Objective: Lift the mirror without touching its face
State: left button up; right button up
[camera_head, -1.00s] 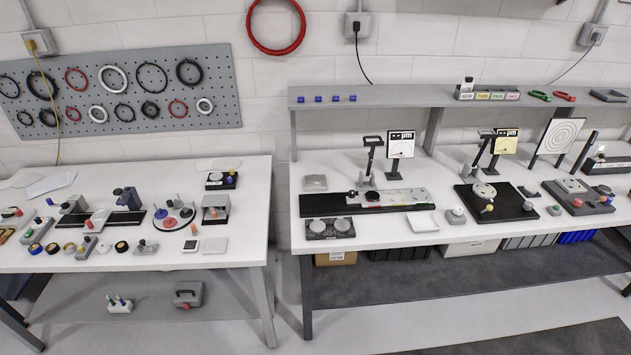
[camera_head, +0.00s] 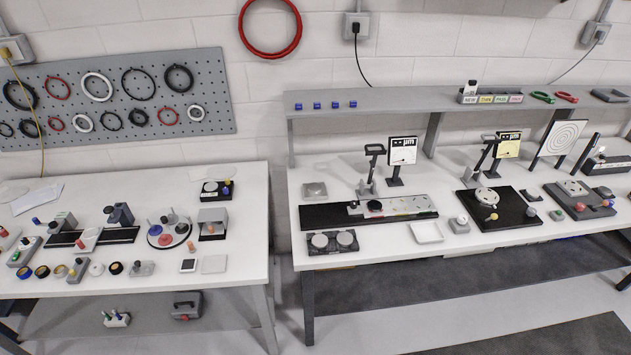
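Neither of my grippers is in view. I cannot tell for certain which thing is the mirror. On the right bench, a dark fixture (camera_head: 333,249) near the front edge holds two pale round discs (camera_head: 345,238) side by side. A pale round disc (camera_head: 487,196) also lies on a black base (camera_head: 508,214) farther right. A long dark plate (camera_head: 325,216) with a grey slide and a black round piece (camera_head: 375,206) lies behind the two-disc fixture. The discs are too small to tell which surface is reflective.
A white tray (camera_head: 426,232) and small parts lie on the right bench (camera_head: 318,178). Gauge stands (camera_head: 402,151) rise behind, below a grey shelf (camera_head: 400,98). The left bench (camera_head: 120,187) holds several small fixtures and a round plate (camera_head: 169,231). A gap separates the benches.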

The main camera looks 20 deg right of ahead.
aim_at(314, 187)
jog(key=z, duration=0.35)
jog(key=i, duration=0.9)
jog(key=z, duration=0.65)
